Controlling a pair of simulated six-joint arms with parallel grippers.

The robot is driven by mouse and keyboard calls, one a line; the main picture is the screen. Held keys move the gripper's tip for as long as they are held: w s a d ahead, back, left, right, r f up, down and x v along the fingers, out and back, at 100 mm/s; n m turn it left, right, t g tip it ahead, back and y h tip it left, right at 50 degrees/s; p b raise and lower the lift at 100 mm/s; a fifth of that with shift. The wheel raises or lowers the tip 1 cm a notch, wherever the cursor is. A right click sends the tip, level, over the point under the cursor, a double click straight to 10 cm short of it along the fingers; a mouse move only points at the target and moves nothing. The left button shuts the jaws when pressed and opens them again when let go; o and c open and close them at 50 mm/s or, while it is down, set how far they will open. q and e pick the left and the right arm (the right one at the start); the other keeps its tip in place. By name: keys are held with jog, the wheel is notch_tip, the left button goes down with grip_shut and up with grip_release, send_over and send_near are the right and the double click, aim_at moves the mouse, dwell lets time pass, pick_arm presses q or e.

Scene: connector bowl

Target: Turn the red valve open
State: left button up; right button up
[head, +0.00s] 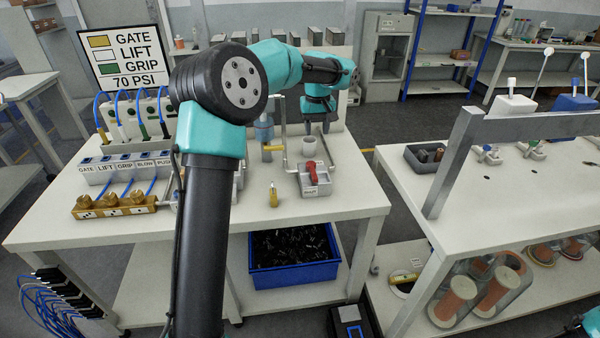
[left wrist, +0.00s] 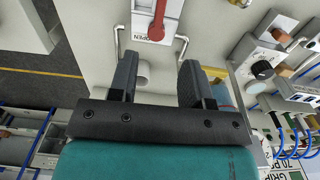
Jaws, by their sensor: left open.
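The red valve (head: 313,175) is a lever on a grey block with a small label, near the front right of the left table. In the left wrist view the red valve (left wrist: 157,22) shows at the top edge, beyond the fingertips, with the word OPEN beside its pivot; its far end is cut off. My left gripper (head: 317,128) is behind and above the valve in the head view, pointing down. The left gripper (left wrist: 160,66) is open and empty, apart from the valve. My right gripper does not show; only a teal piece of my arm shows at the lower right.
A white cylinder (head: 309,146) stands behind the valve block between bent metal rods. A small brass piece (head: 273,195) stands left of it. A labelled switch box (head: 122,168) and brass fittings (head: 112,204) are further left. A blue bin (head: 292,258) sits below. The front right tabletop is clear.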

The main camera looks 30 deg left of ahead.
aim_at(314, 173)
pick_arm(q)
jog(key=shift+a+r, duration=0.1)
jog(key=shift+r, duration=0.1)
jog(key=shift+f, duration=0.1)
notch_tip(314, 173, down, 17)
jog(key=shift+f, duration=0.15)
dwell(0.7)
jog(key=shift+c, duration=0.2)
grip_shut()
